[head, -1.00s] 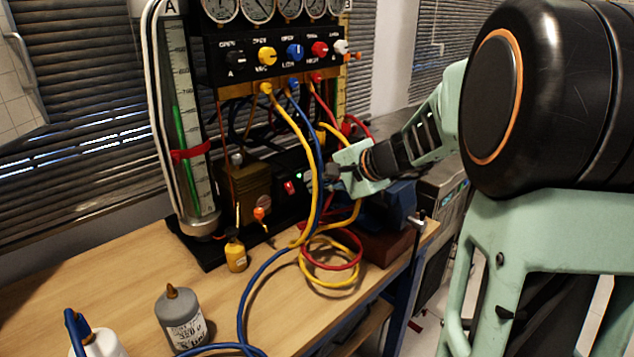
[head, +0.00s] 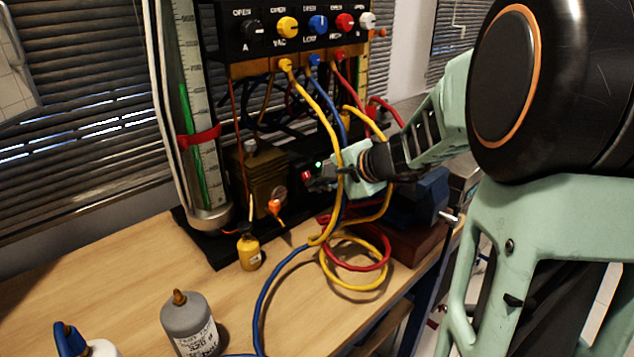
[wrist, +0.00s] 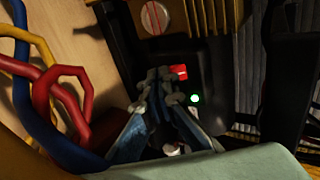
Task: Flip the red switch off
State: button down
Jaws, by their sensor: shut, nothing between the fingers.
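The red switch (wrist: 179,71) is a small red rocker on the dark front of the pump unit in the wrist view, with a lit green lamp (wrist: 194,98) beside it. In the head view the red switch (head: 306,175) shows small, left of my gripper, below the green lamp (head: 318,164). My gripper (wrist: 160,76) is shut and empty, its fingertips just left of the switch in the wrist view. Whether they touch it, I cannot tell. In the head view my gripper (head: 325,175) is partly hidden behind the yellow hose.
Yellow, blue and red hoses (head: 335,130) hang from the valve panel (head: 265,45) close around my wrist and coil on the wooden table (head: 120,270). A yellow bottle (head: 249,252) and a grey bottle (head: 189,325) stand on the table.

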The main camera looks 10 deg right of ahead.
jog(key=f+b, duration=0.1)
jog(key=b, duration=0.2)
jog(key=shift+w, duration=0.1)
jog(key=shift+f+t+b, duration=0.15)
jog(key=shift+t+b, duration=0.15)
jog(key=shift+b, duration=0.75)
jog(key=shift+w+b, duration=0.1)
jog(key=shift+b, duration=0.45)
jog(key=shift+a+r+y, duration=0.1)
jog(key=shift+r+y, duration=0.15)
jog(key=shift+y, duration=0.05)
jog(key=shift+r, duration=0.15)
jog(key=shift+r+p, duration=0.55)
jog(key=shift+r, duration=0.1)
